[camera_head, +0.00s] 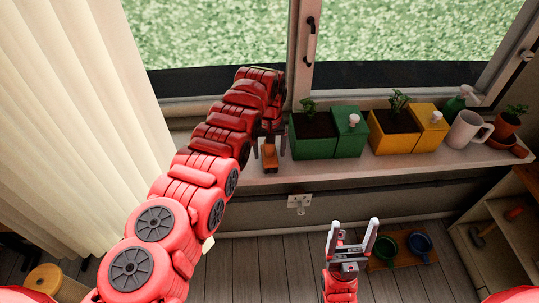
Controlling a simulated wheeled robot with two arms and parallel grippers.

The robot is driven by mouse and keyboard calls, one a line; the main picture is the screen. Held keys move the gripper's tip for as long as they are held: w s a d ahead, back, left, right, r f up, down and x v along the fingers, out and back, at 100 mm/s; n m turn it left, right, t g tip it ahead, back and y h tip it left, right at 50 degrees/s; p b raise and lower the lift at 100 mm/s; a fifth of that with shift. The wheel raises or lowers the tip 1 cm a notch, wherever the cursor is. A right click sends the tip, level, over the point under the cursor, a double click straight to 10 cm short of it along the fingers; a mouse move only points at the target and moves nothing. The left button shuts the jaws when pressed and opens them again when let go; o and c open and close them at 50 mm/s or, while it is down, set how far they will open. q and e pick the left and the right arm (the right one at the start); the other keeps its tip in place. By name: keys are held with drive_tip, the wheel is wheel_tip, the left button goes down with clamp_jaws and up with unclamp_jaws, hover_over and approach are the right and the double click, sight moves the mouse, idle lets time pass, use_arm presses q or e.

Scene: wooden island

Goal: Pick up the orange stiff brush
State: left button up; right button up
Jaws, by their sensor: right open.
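A small orange block-like thing, probably the orange stiff brush (270,158), is on the windowsill left of the green planter. My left arm reaches up from the lower left, and my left gripper (269,147) points down at this thing from above. Its fingers lie close to both sides of the orange thing; whether they touch it I cannot tell. The arm hides the sill behind and to the left. My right gripper (354,236) is open and empty, pointing up above the floor in front of the sill.
On the sill (330,172) stand a green planter (312,140), a yellow planter (393,137), a green spray bottle (456,103), a white mug (466,132) and a terracotta pot (506,125). A green bowl (385,246) and a blue bowl (421,244) are low at right. A curtain (80,110) hangs at left.

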sight(270, 161)
use_arm(q)
clamp_jaws()
idle(0.3)
drive_tip(key=shift+r+p, duration=0.35)
drive_tip(key=shift+r, duration=0.25)
wheel_tip(270, 161, up, 2)
drive_tip(key=shift+w+r+p, duration=0.1)
drive_tip(key=shift+r+p, duration=0.15)
drive_tip(key=shift+p, duration=0.2)
drive_tip(key=s+p, duration=0.1)
drive_tip(key=p, duration=0.2)
drive_tip(key=s+p, duration=0.2)
drive_tip(key=p, duration=0.1)
drive_tip(key=shift+s+r, duration=0.1)
drive_tip(key=shift+r, duration=0.3)
drive_tip(key=s+p, duration=0.6)
drive_tip(key=s, duration=0.7)
drive_tip(key=shift+r, duration=0.25)
